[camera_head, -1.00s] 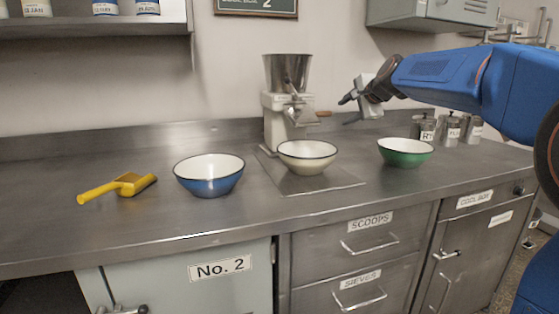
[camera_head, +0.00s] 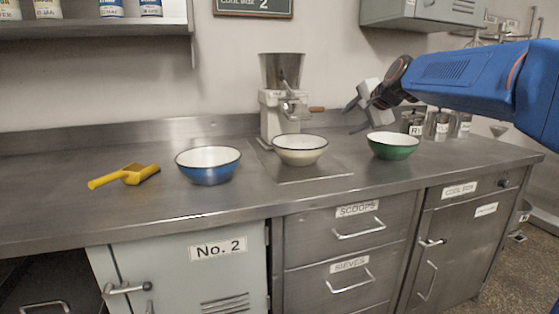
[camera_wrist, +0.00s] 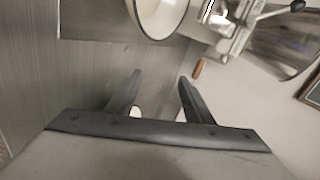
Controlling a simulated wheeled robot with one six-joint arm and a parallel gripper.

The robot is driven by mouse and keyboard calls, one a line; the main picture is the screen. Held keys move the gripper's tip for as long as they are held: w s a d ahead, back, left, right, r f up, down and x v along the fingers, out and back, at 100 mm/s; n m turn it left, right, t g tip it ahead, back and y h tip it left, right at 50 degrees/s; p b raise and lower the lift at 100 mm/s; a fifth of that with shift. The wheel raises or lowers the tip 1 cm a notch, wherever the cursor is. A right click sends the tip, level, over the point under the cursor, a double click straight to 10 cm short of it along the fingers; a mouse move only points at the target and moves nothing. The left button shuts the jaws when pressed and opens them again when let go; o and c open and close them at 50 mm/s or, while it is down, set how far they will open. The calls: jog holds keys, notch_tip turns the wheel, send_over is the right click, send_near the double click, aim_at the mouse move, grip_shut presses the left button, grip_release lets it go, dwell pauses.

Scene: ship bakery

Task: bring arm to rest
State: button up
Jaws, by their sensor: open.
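My gripper (camera_head: 352,117) is open and empty. It hangs in the air above the back of the counter, right of the grinder (camera_head: 283,95) and above and left of the green bowl (camera_head: 393,147). In the wrist view its two fingers (camera_wrist: 155,95) stand apart with nothing between them. The cream bowl (camera_head: 300,151) sits on a flat plate (camera_head: 310,172) in front of the grinder. It also shows at the top of the wrist view (camera_wrist: 160,15).
A blue bowl (camera_head: 208,166) and a yellow scoop (camera_head: 125,176) lie to the left on the steel counter (camera_head: 90,215). Several labelled canisters (camera_head: 438,125) stand behind the green bowl. A wall cabinet (camera_head: 425,14) hangs above my arm.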

jog(key=s+d+f+n+g+h, duration=0.1)
jog(key=s+f+n, duration=0.3)
jog(key=s+f, duration=0.6)
jog(key=s+d+f+n+g+h, duration=0.1)
jog(key=s+d+f+n+g, duration=0.2)
jog(key=s+f, duration=0.7)
jog(key=s+d+f+n+g+h, duration=0.1)
jog(key=s+f+n, duration=0.4)
jog(key=s, duration=2.2)
notch_tip(320, 180, down, 5)
jog(key=shift+d+r+n+g+h, duration=0.1)
jog(key=shift+d+n+g+h, duration=0.2)
jog(key=shift+d+g, duration=0.25)
